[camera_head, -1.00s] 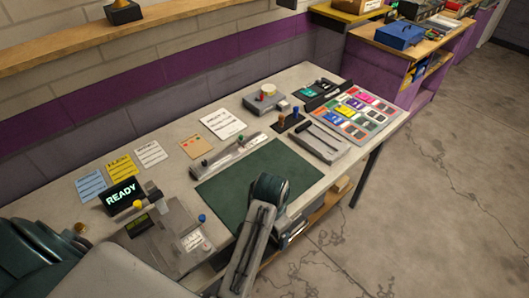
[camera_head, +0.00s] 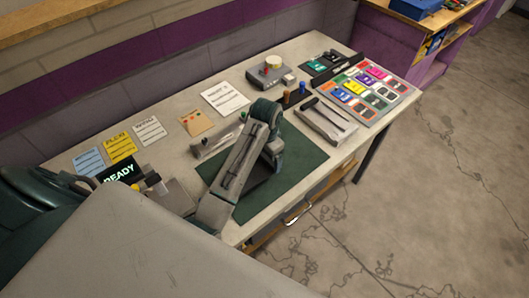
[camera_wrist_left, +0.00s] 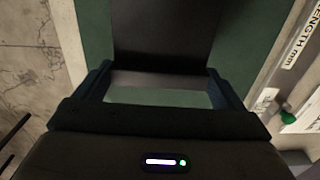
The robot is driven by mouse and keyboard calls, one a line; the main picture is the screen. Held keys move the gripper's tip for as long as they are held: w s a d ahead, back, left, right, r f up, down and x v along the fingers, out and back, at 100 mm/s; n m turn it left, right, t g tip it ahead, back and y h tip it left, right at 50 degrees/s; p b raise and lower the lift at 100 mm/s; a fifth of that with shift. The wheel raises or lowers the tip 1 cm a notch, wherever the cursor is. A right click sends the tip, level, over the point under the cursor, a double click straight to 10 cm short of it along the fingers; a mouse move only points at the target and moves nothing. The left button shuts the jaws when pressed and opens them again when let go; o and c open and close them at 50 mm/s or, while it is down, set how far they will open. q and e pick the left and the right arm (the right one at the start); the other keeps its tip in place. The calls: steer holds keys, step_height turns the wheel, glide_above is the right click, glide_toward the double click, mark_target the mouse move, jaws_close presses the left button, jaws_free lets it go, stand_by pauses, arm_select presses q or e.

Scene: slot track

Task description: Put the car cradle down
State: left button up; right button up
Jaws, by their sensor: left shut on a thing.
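The car cradle looks like a dark, flat-topped piece with a grey edge; in the left wrist view, the cradle (camera_wrist_left: 160,35) sits between my two fingers. My left gripper (camera_wrist_left: 157,85) is shut on it, with a finger at each side. Green mat shows around it. In the head view my left gripper (camera_head: 273,152) is over the green mat (camera_head: 305,155); my arm hides most of the cradle there. I cannot tell whether the cradle touches the mat. My right gripper is in neither view.
A ruler-like grey bar (camera_head: 208,148) lies behind the mat, partly hidden by my arm. A grey tray (camera_head: 325,122) stands right of the mat, with a coloured card board (camera_head: 372,95) beyond. A control box (camera_head: 275,72) is at the back. The mat's right part is clear.

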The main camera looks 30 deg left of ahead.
arm_select(q)
steer(key=shift+w+a, duration=0.6)
steer(key=shift+w, duration=0.2)
steer(key=shift+w+a, duration=0.15)
steer(key=shift+w, duration=0.05)
steer(key=shift+w+a+f+p, duration=0.15)
steer(key=shift+p, duration=0.45)
step_height(320, 180, down, 3)
steer(key=shift+r+p, duration=0.15)
steer(key=shift+p, duration=0.55)
steer(key=shift+f, duration=0.4)
steer(key=shift+f, duration=0.1)
steer(key=o, duration=0.7)
